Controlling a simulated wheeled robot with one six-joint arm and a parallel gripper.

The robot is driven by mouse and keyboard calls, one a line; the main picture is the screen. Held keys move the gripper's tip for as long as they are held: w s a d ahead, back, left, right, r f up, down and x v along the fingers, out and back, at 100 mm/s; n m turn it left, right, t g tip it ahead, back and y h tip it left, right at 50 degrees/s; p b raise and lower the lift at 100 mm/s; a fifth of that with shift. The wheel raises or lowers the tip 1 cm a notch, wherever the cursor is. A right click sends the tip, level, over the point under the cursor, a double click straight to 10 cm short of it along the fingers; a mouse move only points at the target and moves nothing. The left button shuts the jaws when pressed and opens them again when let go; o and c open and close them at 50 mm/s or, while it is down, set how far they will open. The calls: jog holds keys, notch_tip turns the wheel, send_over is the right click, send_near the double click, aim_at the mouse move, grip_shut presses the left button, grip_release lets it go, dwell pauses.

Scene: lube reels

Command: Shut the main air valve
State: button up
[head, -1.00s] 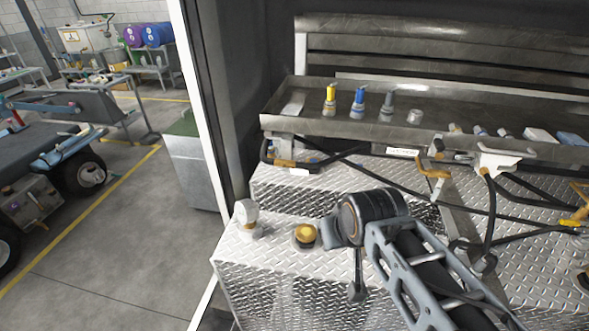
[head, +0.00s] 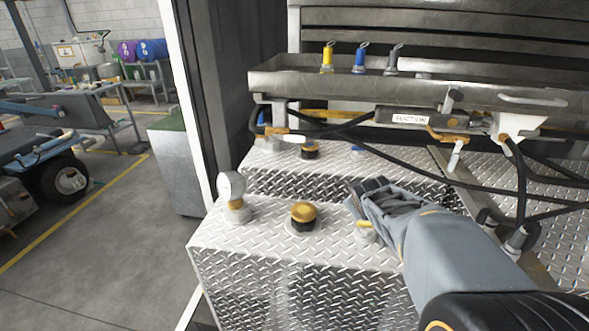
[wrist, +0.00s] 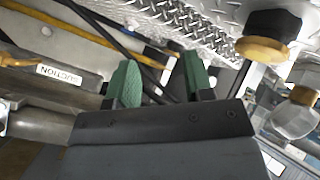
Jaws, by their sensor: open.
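My gripper (head: 366,200) is over the diamond-plate deck (head: 262,232), right of an amber-topped knob (head: 303,213) on a dark base. In the wrist view its two green fingers (wrist: 162,72) are apart with nothing held between them. That view also shows an amber-and-black knob (wrist: 265,45) at upper right, apart from the fingers. A small yellow-banded fitting (head: 365,231) stands beside the gripper, partly hidden by it. A second amber-and-black knob (head: 310,149) sits farther back. No label in view names the main air valve, so I cannot tell which it is.
Black hoses (head: 420,171) cross behind the gripper below a metal tray (head: 285,82). A part labelled SUCTION (head: 408,119) hangs under the tray. A dark door frame (head: 222,80) bounds the left.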

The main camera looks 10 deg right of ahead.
jog(key=w+d+f+n+t+b, duration=0.2)
jog(key=w+f+n+t+b, duration=0.1)
jog(key=w+f, duration=0.15)
jog(key=n+t+y+b, duration=0.1)
jog(key=n+t+y, duration=0.5)
jog(key=n+y, duration=0.9)
send_near(299, 141)
jog(key=w+a+r+n+h, duration=0.1)
jog(key=w+a, duration=0.1)
jog(key=w, duration=0.1)
jog(key=w+a+n+h+p, duration=0.1)
jog(key=w+a, duration=0.1)
jog(key=w, duration=0.1)
jog(key=w+a+r+h, duration=0.1)
jog(key=w+a, duration=0.1)
jog(key=w, duration=0.2)
jog(key=shift+r+n+p, duration=0.3)
jog(key=shift+r+n, duration=0.1)
jog(key=shift+c, duration=0.2)
grip_shut()
jog(key=shift+d, duration=0.1)
